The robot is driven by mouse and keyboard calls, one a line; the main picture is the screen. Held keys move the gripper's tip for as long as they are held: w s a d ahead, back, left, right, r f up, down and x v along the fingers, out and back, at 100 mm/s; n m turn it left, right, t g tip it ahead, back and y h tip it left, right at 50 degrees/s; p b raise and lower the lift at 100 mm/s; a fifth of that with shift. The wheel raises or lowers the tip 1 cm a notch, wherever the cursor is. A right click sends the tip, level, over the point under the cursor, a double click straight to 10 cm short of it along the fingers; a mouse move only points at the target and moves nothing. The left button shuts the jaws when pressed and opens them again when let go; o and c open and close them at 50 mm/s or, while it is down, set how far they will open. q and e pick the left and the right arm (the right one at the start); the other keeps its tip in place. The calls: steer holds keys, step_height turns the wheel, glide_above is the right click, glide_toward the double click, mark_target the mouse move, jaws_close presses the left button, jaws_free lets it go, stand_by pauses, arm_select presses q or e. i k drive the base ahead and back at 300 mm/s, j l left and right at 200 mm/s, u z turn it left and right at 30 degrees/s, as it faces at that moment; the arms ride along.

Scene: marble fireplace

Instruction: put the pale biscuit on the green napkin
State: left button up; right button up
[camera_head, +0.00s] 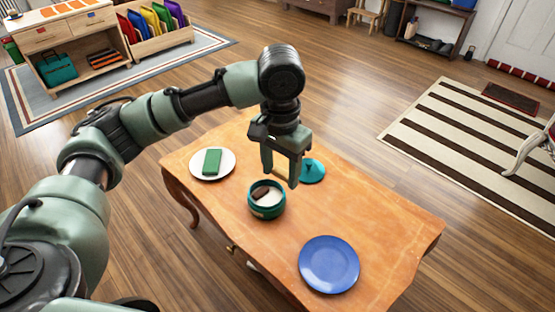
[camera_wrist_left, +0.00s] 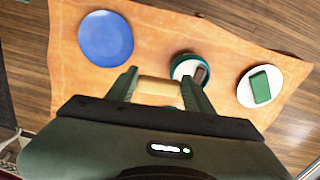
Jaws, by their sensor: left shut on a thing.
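My left gripper (camera_head: 281,172) is shut on the pale biscuit and holds it above the table, behind the teal pot in the head view. The pale biscuit (camera_wrist_left: 158,91) spans the two fingers in the left wrist view; the head view shows only a sliver of it. The green napkin (camera_head: 212,161), a small folded rectangle, lies on a white plate (camera_head: 228,171) at the table's left end. It also shows in the left wrist view (camera_wrist_left: 261,86), at the right and apart from the gripper. My right gripper is not in view.
The open teal pot (camera_head: 267,212) holds a dark brown biscuit (camera_head: 261,193). A teal lid (camera_head: 314,172) lies on the wooden table (camera_head: 375,222) behind the gripper. A blue plate (camera_head: 329,265) sits at the front. The table's right part is clear.

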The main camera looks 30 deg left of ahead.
mark_target(210, 161)
steer(key=j+z, duration=0.1)
steer(key=z, duration=0.25)
steer(key=k+z, duration=0.1)
steer(key=z, duration=0.25)
steer(key=j+z, duration=0.15)
steer(key=z, duration=0.2)
steer(key=k+j+z, duration=0.15)
steer(key=z, duration=0.3)
steer(key=k+j+z, duration=0.15)
steer(key=z, duration=0.3)
steer(key=k+z, duration=0.15)
steer(key=z, duration=0.25)
steer(key=k+z, duration=0.2)
steer(key=z, duration=0.25)
steer(key=k+z, duration=0.2)
steer(key=z, duration=0.25)
steer(key=k+j+z, duration=0.1)
steer(key=k+z, duration=0.35)
steer(key=z, duration=0.25)
steer(key=k+u, duration=0.15)
steer(key=u, duration=0.35)
steer(key=k+j+u, duration=0.1)
steer(key=u, duration=0.85)
steer(key=j+u, duration=0.15)
steer(key=u, duration=0.35)
steer(key=j+u, duration=0.1)
steer(key=u, duration=0.85)
steer(key=j+u, duration=0.15)
steer(key=u, duration=0.3)
